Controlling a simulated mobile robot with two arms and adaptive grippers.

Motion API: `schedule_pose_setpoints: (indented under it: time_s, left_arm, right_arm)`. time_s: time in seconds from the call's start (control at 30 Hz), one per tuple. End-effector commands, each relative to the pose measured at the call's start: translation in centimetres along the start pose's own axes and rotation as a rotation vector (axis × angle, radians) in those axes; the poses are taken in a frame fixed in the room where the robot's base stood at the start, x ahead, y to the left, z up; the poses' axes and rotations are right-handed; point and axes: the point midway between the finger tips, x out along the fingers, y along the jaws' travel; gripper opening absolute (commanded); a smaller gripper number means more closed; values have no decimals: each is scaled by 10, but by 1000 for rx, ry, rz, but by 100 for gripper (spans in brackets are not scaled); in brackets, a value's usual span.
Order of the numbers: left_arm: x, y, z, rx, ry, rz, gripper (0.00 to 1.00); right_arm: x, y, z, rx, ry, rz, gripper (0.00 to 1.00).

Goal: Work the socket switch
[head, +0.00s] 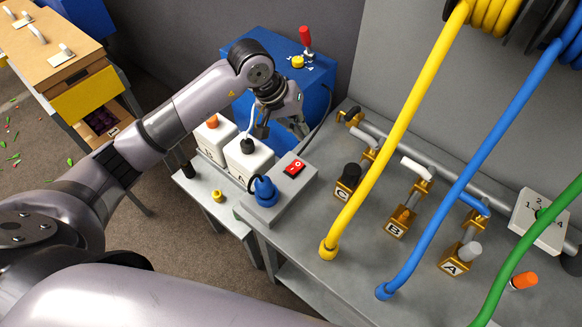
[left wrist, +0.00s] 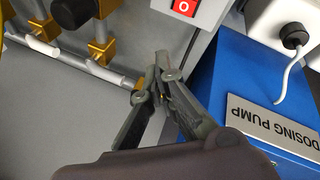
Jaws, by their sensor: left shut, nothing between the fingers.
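The socket switch (head: 294,167) is a red rocker with a white mark, set in the top of a grey socket block (head: 290,188) at the bench's left corner. A blue plug (head: 265,190) sits in the same block. The red switch also shows at the top edge of the left wrist view (left wrist: 184,6). My left gripper (head: 262,130) is above and behind the switch in the head view, apart from it. Its fingers (left wrist: 164,72) are shut and empty in the left wrist view. My right gripper is not in view.
A blue dosing pump box (head: 262,52) stands behind. Yellow (head: 385,150) and blue (head: 470,170) hoses hang over the bench beside brass valves (head: 402,220).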

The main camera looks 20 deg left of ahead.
Motion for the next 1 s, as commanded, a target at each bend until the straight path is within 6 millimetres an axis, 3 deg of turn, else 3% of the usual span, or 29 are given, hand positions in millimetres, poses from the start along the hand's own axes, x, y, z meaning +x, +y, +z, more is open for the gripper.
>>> schedule_pose_setpoints:
  time_s: [0.33, 0.4, 0.6, 1.0]
  left_arm:
    - [36, -25, 27, -2, -3, 2, 0]
    - [45, -32, 30, 0, 1, 0, 0]
    - [52, -37, 37, 0, 1, 1, 0]
    - [52, -38, 38, -1, 0, 1, 0]
  right_arm:
    - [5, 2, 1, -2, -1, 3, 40]
    - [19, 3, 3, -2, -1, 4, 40]
    - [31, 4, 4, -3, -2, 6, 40]
    - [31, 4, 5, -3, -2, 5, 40]
